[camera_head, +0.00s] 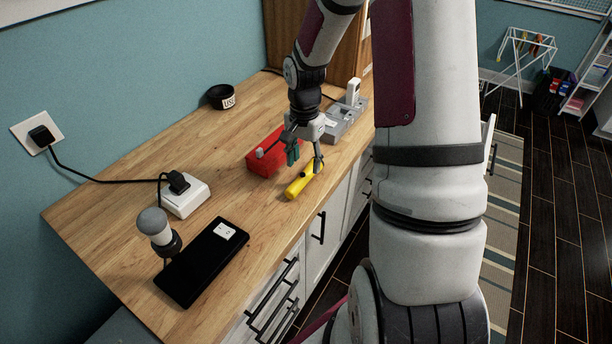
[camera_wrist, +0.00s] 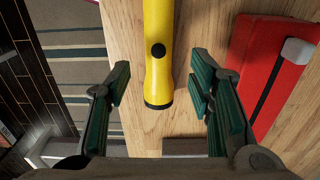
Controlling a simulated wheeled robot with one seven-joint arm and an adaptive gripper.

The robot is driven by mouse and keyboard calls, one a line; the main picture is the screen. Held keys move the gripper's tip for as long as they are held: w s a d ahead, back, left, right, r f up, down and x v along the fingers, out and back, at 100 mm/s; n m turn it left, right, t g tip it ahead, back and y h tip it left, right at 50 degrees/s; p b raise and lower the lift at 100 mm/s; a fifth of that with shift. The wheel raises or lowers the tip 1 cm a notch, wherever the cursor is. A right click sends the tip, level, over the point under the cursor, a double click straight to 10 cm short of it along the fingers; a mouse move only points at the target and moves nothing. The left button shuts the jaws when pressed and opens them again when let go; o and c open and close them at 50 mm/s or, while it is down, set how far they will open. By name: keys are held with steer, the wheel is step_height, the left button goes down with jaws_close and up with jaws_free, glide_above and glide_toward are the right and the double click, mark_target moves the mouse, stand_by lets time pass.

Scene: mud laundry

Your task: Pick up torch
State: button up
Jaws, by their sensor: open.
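A yellow torch (camera_head: 300,184) lies on the wooden counter near its front edge. In the wrist view the torch (camera_wrist: 158,50) runs up from the middle, with a black button on its side and a dark end facing me. My gripper (camera_head: 306,165) is above the counter at the torch's far end. In the wrist view my gripper (camera_wrist: 157,95) is open, with its green-padded fingers apart on either side of the torch's dark end. The fingers look clear of the torch. In the head view the torch's far end is partly hidden by a finger.
A red box (camera_head: 265,160) lies close beside the torch and the right-hand finger in the wrist view (camera_wrist: 262,60). A grey tray (camera_head: 345,121) stands behind the gripper. A black panel (camera_head: 200,262), a lamp (camera_head: 153,224) and a white power block (camera_head: 185,195) are nearer on the counter.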

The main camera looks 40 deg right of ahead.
mark_target(306, 172)
steer(key=shift+d+f+p, duration=0.15)
steer(key=shift+f+p, duration=0.25)
steer(key=shift+f, duration=2.2)
steer(key=shift+c, duration=0.3)
jaws_close()
